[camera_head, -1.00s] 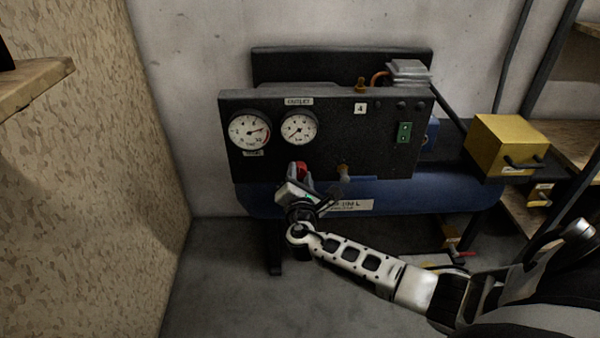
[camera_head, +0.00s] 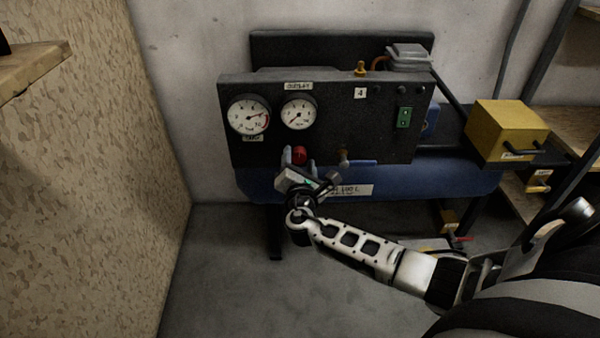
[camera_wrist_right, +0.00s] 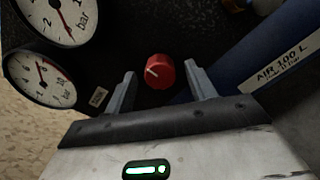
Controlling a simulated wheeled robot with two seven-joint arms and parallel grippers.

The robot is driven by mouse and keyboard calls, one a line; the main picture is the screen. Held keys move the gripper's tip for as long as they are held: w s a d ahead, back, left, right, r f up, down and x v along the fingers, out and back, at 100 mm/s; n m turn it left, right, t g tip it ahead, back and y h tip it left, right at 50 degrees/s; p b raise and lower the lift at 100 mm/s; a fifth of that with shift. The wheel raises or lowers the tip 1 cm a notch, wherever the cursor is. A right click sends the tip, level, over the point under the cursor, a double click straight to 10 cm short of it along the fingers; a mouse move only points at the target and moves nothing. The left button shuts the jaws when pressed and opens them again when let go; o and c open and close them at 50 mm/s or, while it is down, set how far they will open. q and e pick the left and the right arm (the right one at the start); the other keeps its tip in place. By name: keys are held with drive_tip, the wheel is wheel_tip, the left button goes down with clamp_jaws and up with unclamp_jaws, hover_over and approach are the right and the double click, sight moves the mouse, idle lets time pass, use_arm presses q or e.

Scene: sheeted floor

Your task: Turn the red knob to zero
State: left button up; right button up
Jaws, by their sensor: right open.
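The red knob (camera_head: 299,155) is on the lower part of the black panel, below the right gauge (camera_head: 298,113). In the right wrist view the knob (camera_wrist_right: 159,71) shows a pale pointer line on its face. My right gripper (camera_head: 299,158) is open, with one finger on each side of the knob in the head view. In the wrist view the fingers of the right gripper (camera_wrist_right: 160,82) stand apart from the knob, with gaps on both sides. The right gauge's needle points to the lower left. My left gripper is not in view.
The left gauge (camera_head: 249,115) sits beside the right one. A blue-handled valve (camera_head: 358,162) is right of the knob. A blue tank (camera_head: 440,184) lies under the panel. A yellow box (camera_head: 506,131) stands at right, and a chipboard wall (camera_head: 120,190) at left.

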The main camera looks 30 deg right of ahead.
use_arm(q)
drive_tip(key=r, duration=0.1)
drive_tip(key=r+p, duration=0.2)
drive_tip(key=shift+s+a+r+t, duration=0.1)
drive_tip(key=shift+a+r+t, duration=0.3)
use_arm(e)
drive_tip(key=v, duration=1.5)
drive_tip(key=shift+s+a, duration=0.25)
drive_tip(key=shift+s, duration=0.05)
drive_tip(key=s+a+f+m+g+y, duration=0.5)
drive_tip(key=s+a+m+y, duration=0.55)
drive_tip(key=m, duration=0.35)
use_arm(q)
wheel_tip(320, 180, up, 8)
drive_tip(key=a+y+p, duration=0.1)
drive_tip(key=p, duration=1)
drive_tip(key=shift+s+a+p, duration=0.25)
drive_tip(key=shift+p, duration=0.15)
use_arm(e)
wheel_tip(320, 180, up, 13)
drive_tip(key=s+a+m+y, duration=0.1)
drive_tip(key=a+m+y, duration=0.1)
drive_tip(key=m, duration=0.4)
drive_tip(key=shift+s, duration=0.25)
